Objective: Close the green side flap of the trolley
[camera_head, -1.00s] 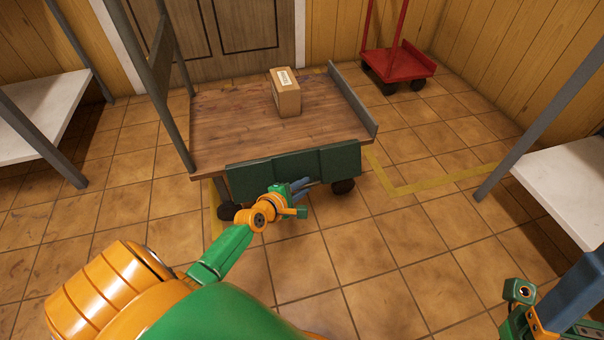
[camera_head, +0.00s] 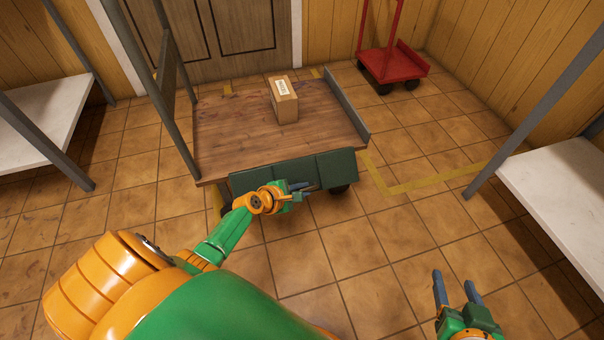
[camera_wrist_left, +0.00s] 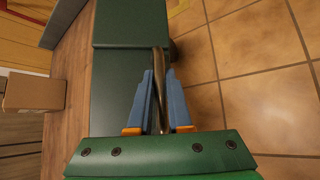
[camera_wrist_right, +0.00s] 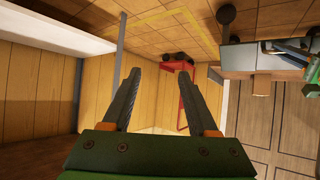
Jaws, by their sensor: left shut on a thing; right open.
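The trolley (camera_head: 235,130) stands ahead with a wooden deck. Its green side flap (camera_head: 335,167) hangs along the near edge of the deck, angled downward. The flap also fills the middle of the left wrist view (camera_wrist_left: 118,90). My left gripper (camera_head: 300,187) is at the flap's outer edge, shut on a thin metal bar handle (camera_wrist_left: 159,62) that runs along that edge. My right gripper (camera_head: 456,282) is open and empty over the floor at the lower right, away from the trolley; its spread fingers show in the right wrist view (camera_wrist_right: 160,74).
A cardboard box (camera_head: 284,100) stands on the deck. A grey upright side panel (camera_head: 347,103) lines the deck's right end. A red cart (camera_head: 395,68) stands at the back right. White shelves (camera_head: 565,185) flank both sides. The tiled floor between is clear.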

